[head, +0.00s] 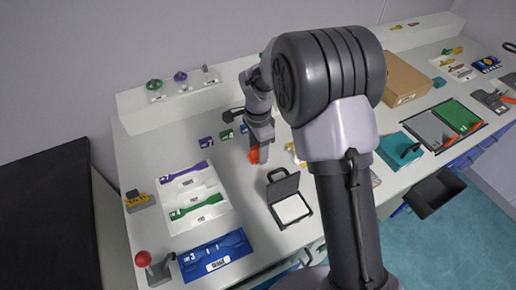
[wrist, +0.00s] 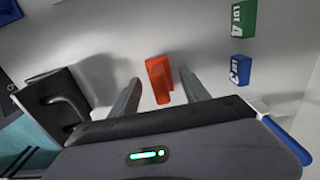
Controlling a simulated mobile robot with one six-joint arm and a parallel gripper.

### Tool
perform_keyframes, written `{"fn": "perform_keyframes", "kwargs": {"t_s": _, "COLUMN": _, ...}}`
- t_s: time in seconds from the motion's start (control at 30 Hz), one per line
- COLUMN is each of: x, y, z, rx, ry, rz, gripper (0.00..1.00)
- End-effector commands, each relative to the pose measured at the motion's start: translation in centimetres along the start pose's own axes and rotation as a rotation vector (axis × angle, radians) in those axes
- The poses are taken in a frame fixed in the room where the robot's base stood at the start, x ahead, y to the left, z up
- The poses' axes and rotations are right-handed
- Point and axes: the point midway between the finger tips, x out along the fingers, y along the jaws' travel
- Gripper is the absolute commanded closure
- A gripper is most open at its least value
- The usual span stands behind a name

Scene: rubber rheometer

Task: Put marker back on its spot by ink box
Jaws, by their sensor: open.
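An orange-red upright piece, which looks like the marker (wrist: 159,82), stands on the white worktop; it also shows in the head view (head: 254,156). My gripper (wrist: 160,76) is open, with one finger on each side of this piece in the wrist view. In the head view my gripper (head: 263,156) is right at it; I cannot tell whether they touch. An open black case with a white pad (head: 291,208), possibly the ink box, lies on the near right side. Its dark lid with a handle shows at the left of the wrist view (wrist: 58,100).
A white tray (head: 222,222) and a blue tray (head: 216,257) lie to the left. A cardboard box (head: 405,78) stands behind right. My arm hides part of the worktop.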

Motion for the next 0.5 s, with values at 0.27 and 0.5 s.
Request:
{"fn": "perform_keyframes", "kwargs": {"t_s": 0.27, "x": -8.1, "y": -0.1, "z": 0.0, "rx": 0.000, "ry": 0.001, "rz": -0.006, "gripper": 0.46}}
{"fn": "perform_keyframes", "kwargs": {"t_s": 0.5, "x": -11.9, "y": 0.0, "z": 0.0, "rx": -0.002, "ry": 0.001, "rz": -0.005, "gripper": 0.46}}
